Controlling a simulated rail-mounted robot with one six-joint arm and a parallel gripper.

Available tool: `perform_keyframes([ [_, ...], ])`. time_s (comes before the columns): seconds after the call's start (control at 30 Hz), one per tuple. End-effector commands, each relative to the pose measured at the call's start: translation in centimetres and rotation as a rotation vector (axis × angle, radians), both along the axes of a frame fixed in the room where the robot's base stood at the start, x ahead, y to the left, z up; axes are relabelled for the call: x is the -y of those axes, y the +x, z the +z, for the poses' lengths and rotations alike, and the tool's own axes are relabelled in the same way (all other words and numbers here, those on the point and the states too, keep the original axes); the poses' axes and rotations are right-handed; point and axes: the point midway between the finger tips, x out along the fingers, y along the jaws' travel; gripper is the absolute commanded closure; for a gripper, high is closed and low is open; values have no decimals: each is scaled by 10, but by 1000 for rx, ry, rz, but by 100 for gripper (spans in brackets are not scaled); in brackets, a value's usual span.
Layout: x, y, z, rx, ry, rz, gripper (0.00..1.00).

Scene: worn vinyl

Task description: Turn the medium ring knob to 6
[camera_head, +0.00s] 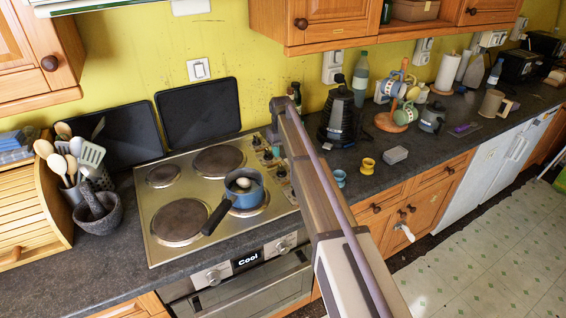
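The steel hob (152,248) has several dark rings, differing in size. Its ring knobs stand in a row along its right side, with a dark knob (257,140) near the back. My arm crosses in front of part of this row. I cannot tell which knob serves the medium ring, and the dial numbers are too small to read. The far end of my arm (282,104) is above the back right of the hob, close to the knobs. My gripper's fingers cannot be made out there, so its opening and any contact with a knob are unclear.
A blue pot (243,198) with a dark handle sits on the front right ring. A dark kettle (341,118), a blue egg cup (339,178) and a yellow one (368,165) stand right of my arm. A mortar (98,215) and utensils stand left. Wall cupboards (330,22) hang above.

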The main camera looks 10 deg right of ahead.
Motion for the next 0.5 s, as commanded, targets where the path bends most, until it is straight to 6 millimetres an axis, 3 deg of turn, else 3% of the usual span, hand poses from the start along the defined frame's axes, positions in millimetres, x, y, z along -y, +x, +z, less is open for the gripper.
perform_keyframes([
  [0.5, 0, 0, -46, 0, 0, -1, 64],
])
